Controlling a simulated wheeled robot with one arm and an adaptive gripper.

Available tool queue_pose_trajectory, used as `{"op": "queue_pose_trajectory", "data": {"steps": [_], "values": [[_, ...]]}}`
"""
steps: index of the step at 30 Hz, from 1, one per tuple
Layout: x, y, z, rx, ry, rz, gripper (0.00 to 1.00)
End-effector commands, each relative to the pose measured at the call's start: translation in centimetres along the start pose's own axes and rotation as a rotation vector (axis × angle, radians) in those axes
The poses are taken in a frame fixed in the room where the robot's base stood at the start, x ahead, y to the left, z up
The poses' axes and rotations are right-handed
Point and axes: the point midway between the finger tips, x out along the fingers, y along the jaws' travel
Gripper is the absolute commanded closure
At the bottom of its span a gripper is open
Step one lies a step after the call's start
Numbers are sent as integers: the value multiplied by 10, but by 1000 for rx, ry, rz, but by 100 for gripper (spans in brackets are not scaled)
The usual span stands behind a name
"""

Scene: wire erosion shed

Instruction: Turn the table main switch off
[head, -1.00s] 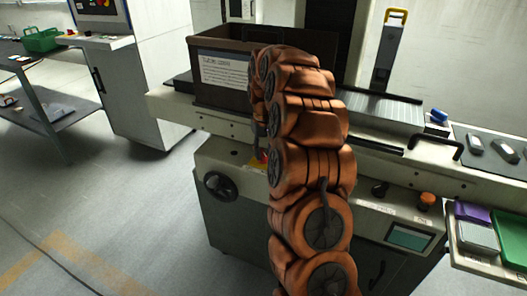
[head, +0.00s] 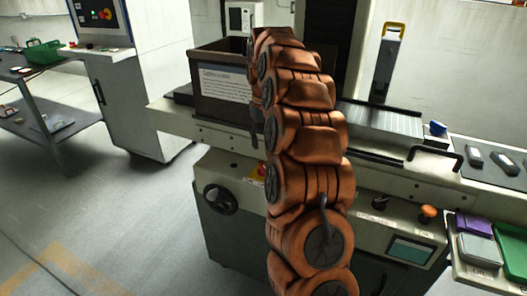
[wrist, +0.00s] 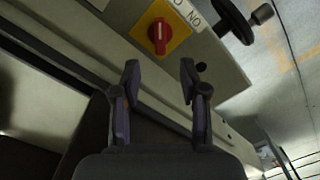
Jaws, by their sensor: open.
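The main switch (wrist: 160,34) is a red rotary knob with a white line on a yellow plate, near the top of the wrist view. The line runs roughly up and down in that picture. A white label (wrist: 186,12) with upside-down lettering sits beside it. In the head view the switch (head: 262,170) is a small red and yellow patch on the machine front, partly hidden by my arm. My gripper (wrist: 159,76) is open and empty. Its fingertips are apart from the switch, below it in the wrist view. The head view mostly hides the gripper behind my arm.
A black handwheel (head: 220,199) is left of the switch in the head view. An open brown box (head: 222,105) with a paper sheet stands on the machine table above. To the right are an orange knob (head: 428,212) and a small screen (head: 410,251).

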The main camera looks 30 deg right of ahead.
Motion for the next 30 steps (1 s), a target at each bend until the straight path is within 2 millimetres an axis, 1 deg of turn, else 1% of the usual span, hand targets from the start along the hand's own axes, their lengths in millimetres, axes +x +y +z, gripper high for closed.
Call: {"op": "queue_pose_trajectory", "data": {"steps": [3, 10, 30], "values": [[-13, 0, -1, 0, 3, 1, 56], [-25, 0, 0, -1, 0, 1, 56], [-26, 0, 0, -1, -1, 0, 56]]}}
